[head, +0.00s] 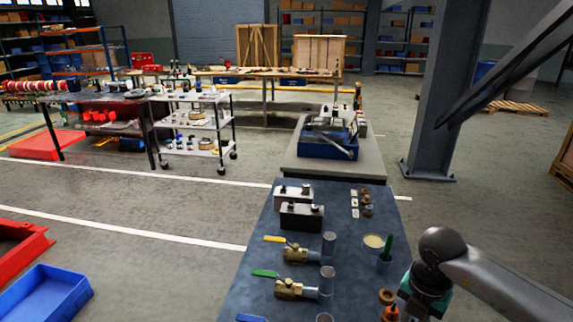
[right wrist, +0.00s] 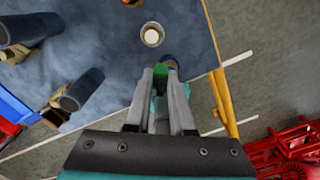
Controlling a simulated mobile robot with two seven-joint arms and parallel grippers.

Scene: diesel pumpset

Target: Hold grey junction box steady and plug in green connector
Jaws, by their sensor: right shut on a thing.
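My right gripper (right wrist: 161,72) is shut in the right wrist view, with a small green thing (right wrist: 161,70) between its fingertips. I cannot tell whether this is the green connector or the green handle (head: 387,245) seen in the head view. That handle stands up from a blue-grey cup (head: 384,266) at the bench's right side. My right wrist is just right of the cup in the head view, its fingers hidden. A light grey box (head: 293,193) with dark fittings, perhaps the junction box, sits at the bench's far left. My left gripper is not in view.
A dark grey box (head: 302,215) stands before the light one. Brass valves (head: 296,253) and grey pipe pieces (head: 328,244) stand along the bench (head: 345,290). A tin with cream contents (head: 374,242) is beside the cup.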

